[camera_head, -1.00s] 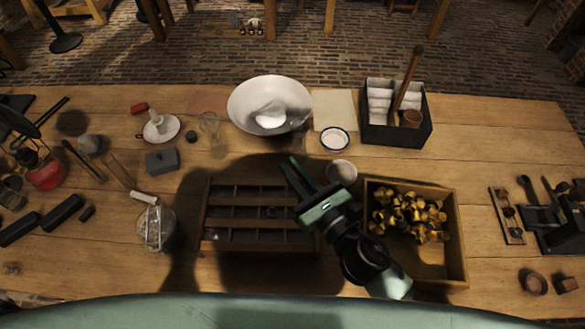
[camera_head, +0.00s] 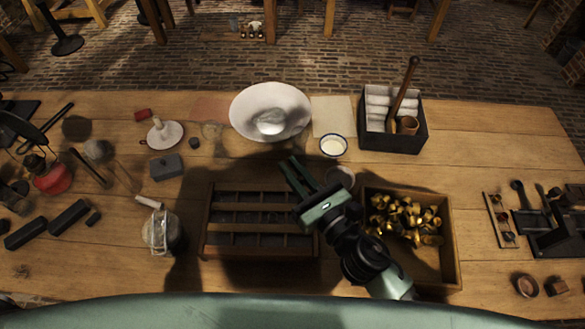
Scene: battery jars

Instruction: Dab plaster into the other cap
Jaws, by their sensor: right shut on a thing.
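A wide white bowl (camera_head: 240,112) at the back middle holds a pale mound, perhaps plaster (camera_head: 270,123). Several brass caps (camera_head: 405,215) lie heaped in a wooden crate (camera_head: 453,240) at the right. My right gripper (camera_head: 290,167) reaches in from the lower right, over the back right corner of a dark compartment tray (camera_head: 232,238). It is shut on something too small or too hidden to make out. I cannot pick out a separate cap set aside for plaster. My left gripper is not in view.
A small rimmed dish (camera_head: 334,146) and a black box with white rolls and a wooden-handled tool (camera_head: 378,140) stand at the back. A candle holder (camera_head: 165,136) and glass jar (camera_head: 160,228) are at left.

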